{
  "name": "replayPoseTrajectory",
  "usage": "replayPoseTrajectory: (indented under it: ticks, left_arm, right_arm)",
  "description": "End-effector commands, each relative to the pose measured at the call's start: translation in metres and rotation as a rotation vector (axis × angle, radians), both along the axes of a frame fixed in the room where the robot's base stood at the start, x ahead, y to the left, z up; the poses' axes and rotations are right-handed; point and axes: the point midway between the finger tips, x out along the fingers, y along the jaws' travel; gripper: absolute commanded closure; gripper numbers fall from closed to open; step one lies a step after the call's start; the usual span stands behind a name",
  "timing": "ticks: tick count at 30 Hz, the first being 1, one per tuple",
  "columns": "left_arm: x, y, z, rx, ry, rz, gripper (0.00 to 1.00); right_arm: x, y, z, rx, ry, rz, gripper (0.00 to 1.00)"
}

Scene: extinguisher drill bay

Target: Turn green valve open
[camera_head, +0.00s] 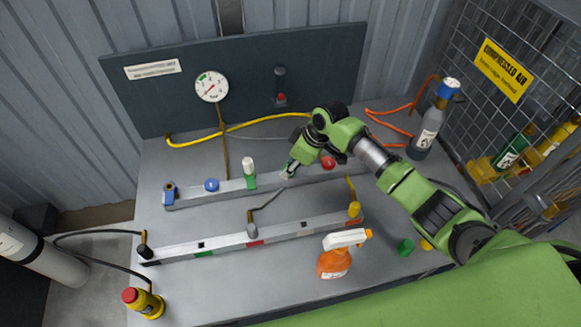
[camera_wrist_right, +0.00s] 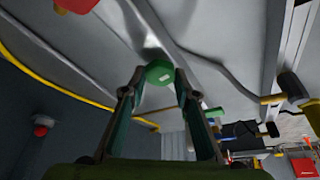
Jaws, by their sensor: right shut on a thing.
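The green valve (camera_wrist_right: 158,72) is a round green knob with a small pale mark on its face, seen in the right wrist view between my fingertips. My right gripper (camera_wrist_right: 158,82) is shut on it, one finger on each side. In the head view my right gripper (camera_head: 288,171) reaches down to the rear grey manifold bar (camera_head: 230,186), between a white-topped fitting (camera_head: 249,166) and a red knob (camera_head: 328,162). The gripper hides the green valve there. My left gripper is not in view.
A blue knob (camera_head: 211,185) sits on the same bar. A gauge (camera_head: 210,87) is on the dark back panel. A front bar (camera_head: 200,249), an orange spray bottle (camera_head: 334,264) and a grey cylinder (camera_head: 425,130) stand on the bench. Hoses run behind the rear bar.

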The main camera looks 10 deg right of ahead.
Motion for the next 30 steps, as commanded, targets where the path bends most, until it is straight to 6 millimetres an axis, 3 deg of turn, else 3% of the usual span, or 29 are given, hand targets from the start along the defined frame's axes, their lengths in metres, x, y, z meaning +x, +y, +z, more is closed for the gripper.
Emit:
replayPoseTrajectory:
  ticks: [14,30]
  left_arm:
    - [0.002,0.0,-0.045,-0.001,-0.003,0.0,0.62]
    - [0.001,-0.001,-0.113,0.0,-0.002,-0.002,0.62]
  right_arm:
    - [0.004,0.0,-0.005,0.002,-0.003,0.434,0.93]
    - [0.007,0.0,-0.006,0.001,-0.002,0.947,0.93]
